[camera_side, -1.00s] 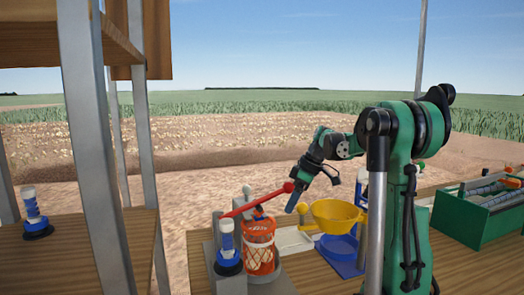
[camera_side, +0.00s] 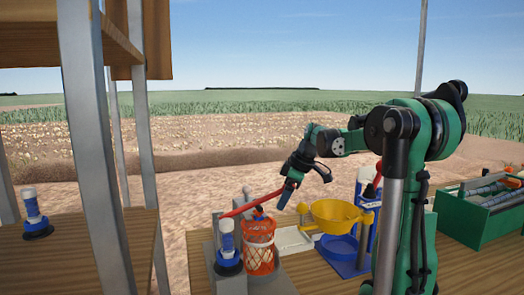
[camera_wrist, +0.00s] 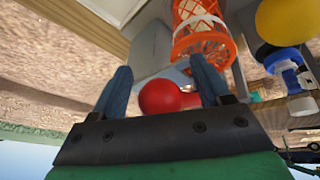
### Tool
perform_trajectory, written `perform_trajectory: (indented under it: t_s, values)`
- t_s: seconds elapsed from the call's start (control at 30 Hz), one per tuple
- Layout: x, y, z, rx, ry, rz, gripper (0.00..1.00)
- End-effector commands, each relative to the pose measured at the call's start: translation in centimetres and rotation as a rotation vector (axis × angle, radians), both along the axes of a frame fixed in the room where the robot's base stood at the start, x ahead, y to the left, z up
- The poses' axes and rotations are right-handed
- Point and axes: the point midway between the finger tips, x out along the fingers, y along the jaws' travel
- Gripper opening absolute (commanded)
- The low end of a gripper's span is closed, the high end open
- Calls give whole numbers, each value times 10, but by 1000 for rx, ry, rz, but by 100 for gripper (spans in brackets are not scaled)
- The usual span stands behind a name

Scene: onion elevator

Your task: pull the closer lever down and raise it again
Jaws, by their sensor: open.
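The red closer lever (camera_side: 240,209) rises slightly to the right above the orange net basket in the side view. Its round red knob (camera_wrist: 160,97) sits between my two blue fingers in the wrist view. My gripper (camera_side: 284,203) is open around the knob end in the side view, pointing down. In the side view the fingers and wrist largely hide the knob.
The orange net basket (camera_side: 260,250) holds pale onions below the lever. A green crate (camera_side: 480,222) is at the far right.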

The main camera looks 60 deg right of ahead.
Motion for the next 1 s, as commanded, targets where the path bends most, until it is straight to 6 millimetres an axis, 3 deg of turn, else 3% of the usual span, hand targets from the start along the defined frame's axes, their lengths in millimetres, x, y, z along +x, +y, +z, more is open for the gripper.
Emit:
perform_trajectory:
  t_s: [0.07,0.3,1.0]
  values:
    - [0,0,0,0,0,0,70]
    - [0,0,0,0,0,-1,1]
    - [0,-1,1,-3,-3,-5,0]
